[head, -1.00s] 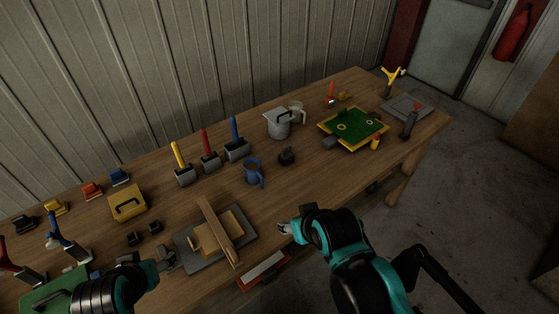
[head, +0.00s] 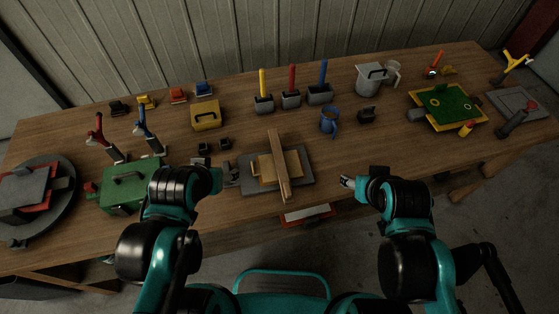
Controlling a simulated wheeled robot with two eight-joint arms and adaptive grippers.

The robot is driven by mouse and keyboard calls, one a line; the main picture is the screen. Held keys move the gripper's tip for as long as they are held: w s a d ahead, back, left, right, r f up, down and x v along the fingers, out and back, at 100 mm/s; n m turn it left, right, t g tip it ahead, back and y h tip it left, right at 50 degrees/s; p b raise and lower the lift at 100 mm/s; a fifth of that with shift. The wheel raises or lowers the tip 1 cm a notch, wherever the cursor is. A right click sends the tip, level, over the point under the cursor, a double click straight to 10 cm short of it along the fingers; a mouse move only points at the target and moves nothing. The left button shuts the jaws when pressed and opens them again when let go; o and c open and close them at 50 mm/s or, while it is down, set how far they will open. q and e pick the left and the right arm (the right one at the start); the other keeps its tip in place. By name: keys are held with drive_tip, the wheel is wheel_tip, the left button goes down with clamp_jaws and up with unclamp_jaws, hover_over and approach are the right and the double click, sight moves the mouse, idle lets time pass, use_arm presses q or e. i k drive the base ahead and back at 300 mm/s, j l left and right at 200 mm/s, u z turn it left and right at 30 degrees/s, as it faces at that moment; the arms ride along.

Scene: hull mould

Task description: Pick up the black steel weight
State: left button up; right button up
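Several small black objects could be the black steel weight, and I cannot tell which. One dark block with a raised top (head: 367,116) stands right of the blue mug. Two smaller dark blocks (head: 204,149) and (head: 225,144) sit side by side in front of the yellow case. My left gripper (head: 231,176) is low over the table, just left of the grey board and in front of the two small blocks. My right gripper (head: 346,182) is by the front edge, well in front of the dark block. Neither visibly holds anything; their finger gaps are too small to judge.
A grey board (head: 245,180) carries a wooden plank (head: 279,165). A blue mug (head: 328,121), grey pitcher (head: 369,80) and green-yellow tray (head: 448,107) stand to the right. A green case (head: 125,187) is at left. The table (head: 375,150) is clear before the dark block.

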sight(365, 116)
drive_tip(key=i+l+z, duration=0.25)
drive_tip(key=i+l, duration=0.2)
drive_tip(key=l, duration=0.25)
drive_tip(key=i+l+z, duration=0.3)
drive_tip(key=i+l, duration=0.2)
drive_tip(key=l, duration=0.1)
